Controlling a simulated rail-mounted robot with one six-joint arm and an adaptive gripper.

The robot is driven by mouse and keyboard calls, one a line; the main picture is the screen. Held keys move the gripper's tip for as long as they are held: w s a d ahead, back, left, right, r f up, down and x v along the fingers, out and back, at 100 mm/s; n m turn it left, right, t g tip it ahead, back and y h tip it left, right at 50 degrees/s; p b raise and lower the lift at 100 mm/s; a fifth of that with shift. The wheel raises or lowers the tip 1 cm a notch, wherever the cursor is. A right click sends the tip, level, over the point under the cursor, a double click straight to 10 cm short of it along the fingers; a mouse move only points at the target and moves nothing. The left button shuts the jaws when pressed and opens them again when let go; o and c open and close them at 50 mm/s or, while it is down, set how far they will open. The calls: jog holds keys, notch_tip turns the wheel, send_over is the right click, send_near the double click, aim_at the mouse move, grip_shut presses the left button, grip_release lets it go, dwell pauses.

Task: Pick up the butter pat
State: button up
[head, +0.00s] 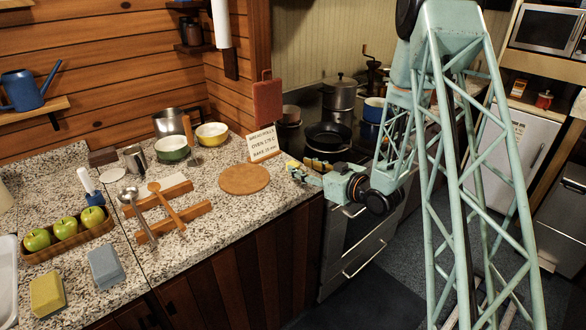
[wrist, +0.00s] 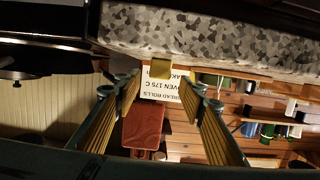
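A small yellow block, which looks like the butter pat (wrist: 160,68), shows in the wrist view on the speckled counter (wrist: 230,35), in front of the white sign (wrist: 160,88). My gripper (wrist: 165,92) is open, with its two ribbed fingers well apart. The yellow block lies in line with the gap between the fingertips, beyond them, and nothing is held. In the head view my gripper (head: 292,168) is low at the counter's right edge, by the stove. I cannot clearly make out the butter pat there; the gripper may hide it.
The lettered sign (head: 263,143) stands just behind my gripper. A round wooden board (head: 244,179) lies to its left. The stove with a black pan (head: 328,136) is to its right. Bowls, utensils, an apple tray (head: 68,235) and yellow and grey blocks are farther left.

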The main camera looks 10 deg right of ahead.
aim_at(297, 166)
jog(key=shift+w+a, duration=0.1)
jog(key=shift+w, duration=0.05)
jog(key=shift+f+b+x, duration=0.25)
jog(key=shift+b+x, duration=0.25)
jog(key=shift+x, duration=1.9)
jog(key=c, duration=0.9)
